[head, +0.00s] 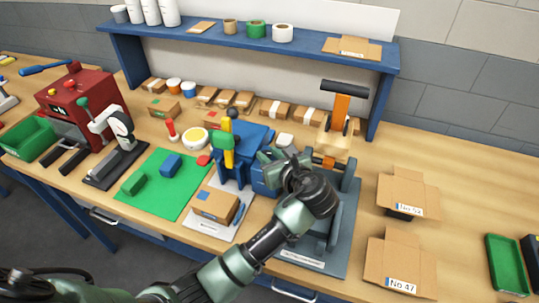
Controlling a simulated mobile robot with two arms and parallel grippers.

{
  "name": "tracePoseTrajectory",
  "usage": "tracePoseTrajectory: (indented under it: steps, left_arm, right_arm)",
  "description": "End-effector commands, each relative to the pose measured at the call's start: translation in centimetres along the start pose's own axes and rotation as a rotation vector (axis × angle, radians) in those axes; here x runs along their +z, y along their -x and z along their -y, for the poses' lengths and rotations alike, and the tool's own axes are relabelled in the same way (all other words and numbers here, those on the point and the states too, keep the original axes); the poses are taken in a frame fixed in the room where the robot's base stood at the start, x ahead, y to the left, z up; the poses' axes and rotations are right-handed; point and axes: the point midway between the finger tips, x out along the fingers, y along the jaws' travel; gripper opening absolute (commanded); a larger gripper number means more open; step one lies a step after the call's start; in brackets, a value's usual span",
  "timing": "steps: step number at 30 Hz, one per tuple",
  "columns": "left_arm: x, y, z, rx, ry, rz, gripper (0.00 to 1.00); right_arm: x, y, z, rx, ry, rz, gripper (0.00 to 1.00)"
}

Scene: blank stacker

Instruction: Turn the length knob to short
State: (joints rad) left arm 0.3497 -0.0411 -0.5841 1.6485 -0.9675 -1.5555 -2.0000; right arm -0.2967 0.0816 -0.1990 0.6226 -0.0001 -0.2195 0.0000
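A blue machine (250,133) stands mid-bench with a green part (221,140), a yellow upright piece (228,154) and a small black ball-shaped top. My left gripper (268,158) reaches in from the lower left, its fingers close against the machine's right side. I cannot tell whether they touch it or whether they are open. The length knob cannot be made out; my gripper and wrist hide part of the machine's right side. My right gripper is not in view.
A small box (214,206) lies in front of the blue machine. A red machine (80,95) stands left, a green mat (160,193) between. Cartons (401,262) sit right. A blue shelf (300,50) spans the back.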

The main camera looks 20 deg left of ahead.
Motion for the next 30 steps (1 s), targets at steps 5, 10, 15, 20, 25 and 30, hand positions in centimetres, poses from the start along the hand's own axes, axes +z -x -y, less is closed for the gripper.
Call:
tracePoseTrajectory:
  steps: [5,10,15,20,25,30]
  left_arm:
    - [0.2,0.0,0.1,0.048,0.016,-0.006,0.0]
    - [0.1,0.0,0.2,0.113,0.043,-0.004,0.0]
    - [-0.1,-0.1,0.2,0.125,0.05,-0.002,0.0]
    - [-0.1,-0.1,0.2,0.125,0.05,-0.002,0.0]
    - [-0.1,-0.1,0.2,0.124,0.05,-0.001,0.33]
    - [0.0,-0.1,0.2,0.123,0.05,-0.001,0.33]
  right_arm:
    - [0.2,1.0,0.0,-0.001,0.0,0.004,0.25]
    - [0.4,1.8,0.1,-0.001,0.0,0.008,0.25]
    - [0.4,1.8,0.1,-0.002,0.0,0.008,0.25]
    - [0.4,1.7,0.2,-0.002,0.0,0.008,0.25]
    - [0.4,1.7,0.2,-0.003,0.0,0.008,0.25]
    - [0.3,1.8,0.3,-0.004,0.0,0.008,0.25]
